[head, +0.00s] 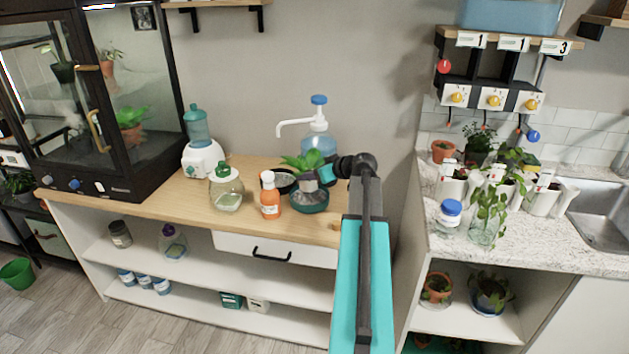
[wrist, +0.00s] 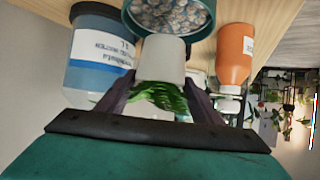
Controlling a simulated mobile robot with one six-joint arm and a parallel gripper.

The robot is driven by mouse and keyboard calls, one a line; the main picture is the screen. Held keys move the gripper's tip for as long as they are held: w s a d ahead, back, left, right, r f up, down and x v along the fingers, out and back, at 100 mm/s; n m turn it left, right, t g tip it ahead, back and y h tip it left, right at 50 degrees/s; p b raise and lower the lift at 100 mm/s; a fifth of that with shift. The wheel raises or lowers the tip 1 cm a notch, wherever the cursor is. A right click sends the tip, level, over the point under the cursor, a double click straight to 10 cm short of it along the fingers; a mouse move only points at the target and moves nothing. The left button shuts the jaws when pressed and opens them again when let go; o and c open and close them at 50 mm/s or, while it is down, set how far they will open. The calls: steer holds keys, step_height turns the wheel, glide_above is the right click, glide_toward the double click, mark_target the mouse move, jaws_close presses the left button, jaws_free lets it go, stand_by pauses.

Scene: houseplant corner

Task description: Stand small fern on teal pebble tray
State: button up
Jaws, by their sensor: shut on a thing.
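My gripper (head: 322,175) is shut on the small fern (head: 300,163), at its pale grey pot (wrist: 160,62). In the wrist view the picture is upside down, with the green leaves (wrist: 160,97) showing between the fingers. The teal pebble tray (head: 309,205) stands on the wooden counter right below the pot in the head view. Its pebbles (wrist: 170,14) and teal rim show just past the pot's base in the wrist view. The pot covers part of the tray's rim. I cannot tell whether pot and tray touch.
A big water bottle with a pump (head: 318,137) stands behind the tray. A green-lidded jar (head: 226,190) is further left. The counter's front edge (head: 230,222) is close.

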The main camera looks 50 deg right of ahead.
steer(key=shift+f+p, duration=0.3)
steer(key=shift+f, duration=1.4)
steer(key=shift+f, duration=0.15)
steer(key=o, duration=1.3)
steer(key=shift+c, duration=0.2)
steer(key=shift+r, duration=0.2)
steer(key=b+v, duration=0.1)
steer(key=v, duration=1.1)
steer(key=shift+a+f, duration=0.1)
